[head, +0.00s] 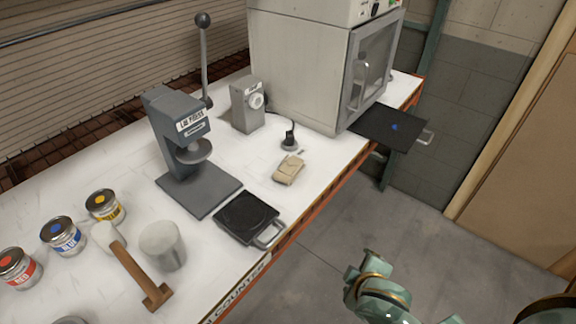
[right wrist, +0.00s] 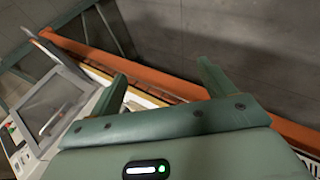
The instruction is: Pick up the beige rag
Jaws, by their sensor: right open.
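The beige rag (head: 288,170) lies folded on the white counter in the head view, between the black plate with a handle and the small dark knob-like tool. In the head view my right arm shows at the lower right, off the counter's edge and well away from the rag; its fingertips cannot be made out there. In the right wrist view my right gripper (right wrist: 160,84) is open, with its two green fingers apart and nothing between them. The rag does not show in the right wrist view. My left gripper is in neither view.
Near the rag stand a dark knobbed tool (head: 289,140), a black handled plate (head: 246,216), a grey lab press (head: 187,150) and a dial box (head: 247,103). An oven (head: 310,62) stands behind, with a black tray (head: 390,128) jutting past the edge. Paint cans (head: 62,236), a mallet (head: 137,275) and a cup (head: 162,246) are at left.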

